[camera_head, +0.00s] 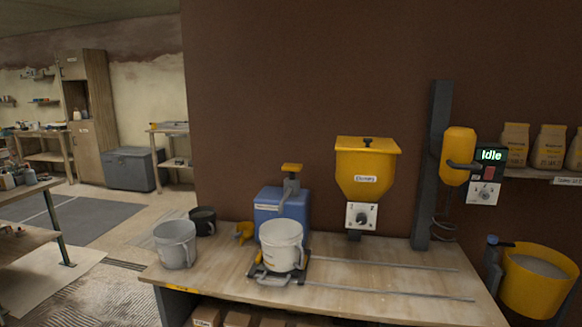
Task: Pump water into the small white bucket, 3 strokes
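The small white bucket (282,240) stands upright on a dark carriage (256,275) near the middle of the workbench. Behind it is a blue water tank (266,205) with a grey pump (290,190) on top, capped by a yellow press head (292,167). The press head stands raised above the tank. The bucket sits in front of the pump and hides the lower part of the tank. I cannot see the water level in the bucket. My gripper is not in view.
The bench (350,297) carries metal rails to the right. A grey bucket (175,245), a black bucket (203,222) and a yellow scoop (244,233) are left. A yellow hopper (365,170), a mixer stand (432,165) with an "Idle" display (491,155) and a yellow tub (535,285) are right.

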